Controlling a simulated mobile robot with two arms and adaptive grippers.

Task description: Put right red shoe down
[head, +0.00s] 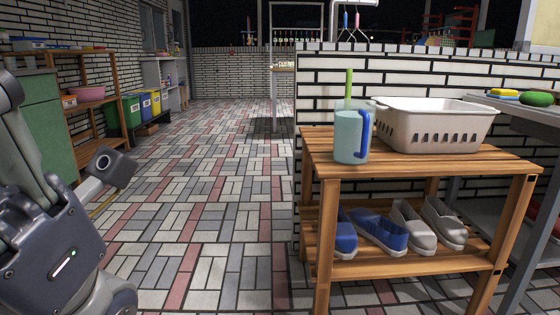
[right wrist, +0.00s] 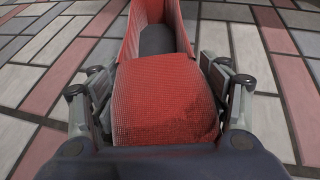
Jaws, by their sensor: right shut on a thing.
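The red shoe (right wrist: 165,105) fills the middle of the right wrist view, its rounded toe toward me and its dark opening farther off. My right gripper (right wrist: 158,72) has a finger on each side of the shoe and is shut on it. The tiled floor shows around the shoe, but I cannot tell whether the sole touches it. The head view shows neither the red shoe nor the right gripper. My left arm shows at the left of the head view, with no gripper fingers visible.
A wooden rack (head: 430,262) stands at the right, with blue shoes (head: 382,232) and grey shoes (head: 412,228) on its lower shelf. A white basket (head: 437,122) and a light-blue pitcher (head: 349,136) are on top. Open tiled floor (head: 220,170) lies left of it.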

